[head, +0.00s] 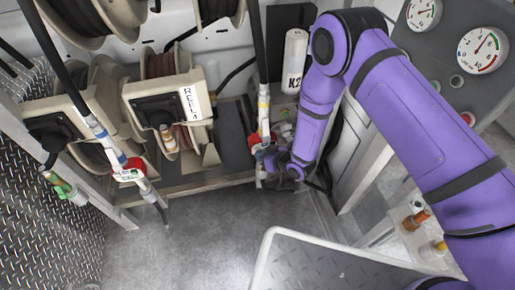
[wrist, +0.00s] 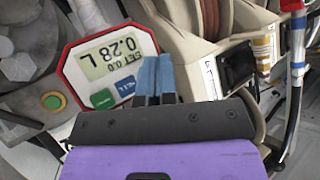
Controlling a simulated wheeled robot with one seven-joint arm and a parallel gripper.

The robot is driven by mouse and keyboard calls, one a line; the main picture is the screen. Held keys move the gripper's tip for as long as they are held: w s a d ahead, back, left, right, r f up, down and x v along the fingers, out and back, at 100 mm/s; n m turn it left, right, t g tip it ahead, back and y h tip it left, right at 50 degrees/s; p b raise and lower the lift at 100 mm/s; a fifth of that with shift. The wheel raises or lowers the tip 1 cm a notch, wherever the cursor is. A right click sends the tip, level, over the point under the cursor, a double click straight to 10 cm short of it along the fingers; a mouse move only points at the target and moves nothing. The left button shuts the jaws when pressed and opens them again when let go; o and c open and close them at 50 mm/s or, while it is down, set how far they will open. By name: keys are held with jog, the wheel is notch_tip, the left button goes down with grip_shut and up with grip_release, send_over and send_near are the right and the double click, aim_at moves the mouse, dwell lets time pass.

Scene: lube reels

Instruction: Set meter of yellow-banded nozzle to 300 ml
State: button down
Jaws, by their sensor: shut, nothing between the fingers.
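The yellow-banded nozzle (head: 263,101) hangs upright in the middle of the head view, and my arm partly hides its lower end. Its meter (wrist: 66,62) fills the left of the wrist view, with a red rim and a white face turned roughly upside down. The display (wrist: 108,54) seems to read 0.28 L, with a smaller SET 0.0 line. A green button (wrist: 103,99) and a blue button (wrist: 126,84) sit below it. My gripper (wrist: 154,74) is shut and empty, its blue fingertips close beside the blue button; contact is unclear. In the head view my gripper (head: 278,168) is at the nozzle's lower end.
A blue-banded nozzle (head: 101,131) with a red-rimmed meter (head: 130,172) hangs to the left. Hose reels (head: 168,100) stand behind. A white K2 cylinder (head: 294,60) stands beside my arm. A panel with gauges (head: 482,50) is at the right. The floor (head: 200,240) in front is clear.

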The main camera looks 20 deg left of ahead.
jog(key=shift+w+a, duration=0.4)
jog(key=shift+w, duration=0.2)
dwell(1.1)
jog(key=shift+s+d, duration=0.6)
jog(key=shift+s, duration=0.35)
jog(key=shift+w+d, duration=0.5)
jog(key=shift+d, duration=0.35)
jog(key=shift+w+d, duration=0.55)
jog(key=shift+d, duration=0.3)
jog(key=shift+w+d, duration=0.5)
jog(key=shift+d, duration=0.35)
jog(key=shift+w, duration=0.15)
jog(key=shift+w+a, duration=0.2)
jog(key=shift+a, duration=0.05)
